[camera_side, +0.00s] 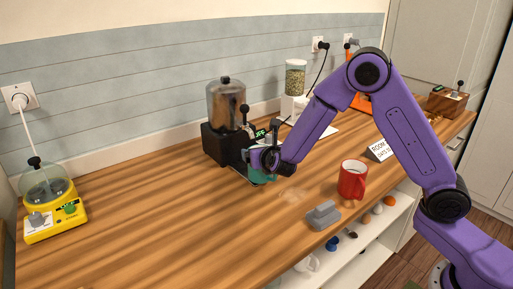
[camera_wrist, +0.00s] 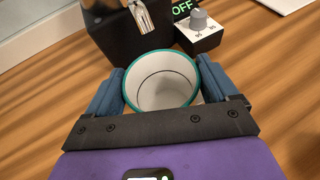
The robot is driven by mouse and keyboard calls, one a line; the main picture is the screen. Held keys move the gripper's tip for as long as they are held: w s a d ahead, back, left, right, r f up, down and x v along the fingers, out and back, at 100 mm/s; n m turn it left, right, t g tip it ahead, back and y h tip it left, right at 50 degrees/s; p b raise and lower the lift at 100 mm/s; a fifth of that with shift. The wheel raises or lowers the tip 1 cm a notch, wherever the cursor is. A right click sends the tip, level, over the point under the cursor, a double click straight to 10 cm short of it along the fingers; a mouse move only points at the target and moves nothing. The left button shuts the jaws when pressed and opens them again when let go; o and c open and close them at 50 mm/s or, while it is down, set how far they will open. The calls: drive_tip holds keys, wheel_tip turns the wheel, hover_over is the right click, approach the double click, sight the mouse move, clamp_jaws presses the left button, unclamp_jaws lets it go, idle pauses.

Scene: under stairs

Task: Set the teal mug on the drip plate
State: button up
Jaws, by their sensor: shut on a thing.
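The teal mug (camera_wrist: 196,64) sits between my gripper's two blue fingers in the wrist view, with its open white inside facing the camera and looking empty. My gripper (camera_wrist: 162,88) is shut on it. In the side view the mug (camera_side: 261,178) shows as a small teal patch, mostly hidden by my gripper (camera_side: 266,160), at the front of a black dispenser (camera_side: 214,146) with a metal tank. The drip plate is mostly hidden behind the mug and gripper. I cannot tell whether the mug touches it.
A control box (camera_wrist: 200,35) with a knob and a green OFF display stands just beyond the mug. A red mug (camera_side: 352,181) and a grey block (camera_side: 323,215) stand near the counter's front edge. A yellow appliance (camera_side: 55,222) is far left. The counter between is clear.

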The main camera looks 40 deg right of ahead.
sight(256, 146)
drive_tip(key=w, duration=0.1)
drive_tip(key=w+d, duration=0.1)
drive_tip(key=w, duration=0.2)
drive_tip(key=shift+w+d+f, duration=0.1)
drive_tip(key=shift+d+f, duration=0.15)
drive_tip(key=shift+d, duration=0.05)
drive_tip(key=o, duration=1.3)
drive_tip(key=shift+f, duration=0.15)
drive_tip(key=shift+r, duration=0.2)
drive_tip(key=v, duration=1.2)
drive_tip(key=s+d+m+g+y, duration=0.1)
drive_tip(key=s+m+g, duration=0.3)
drive_tip(key=s, duration=0.8)
drive_tip(key=s+d+m+g+y, duration=0.1)
drive_tip(key=s+m+g+y, duration=0.2)
drive_tip(key=s+m, duration=0.5)
drive_tip(key=s+d+m+g+y, duration=0.1)
drive_tip(key=s+m+g, duration=0.4)
drive_tip(key=s, duration=1.1)
drive_tip(key=shift+s+d+m+y, duration=0.15)
drive_tip(key=shift+m+y, duration=0.25)
drive_tip(key=shift+m, duration=0.5)
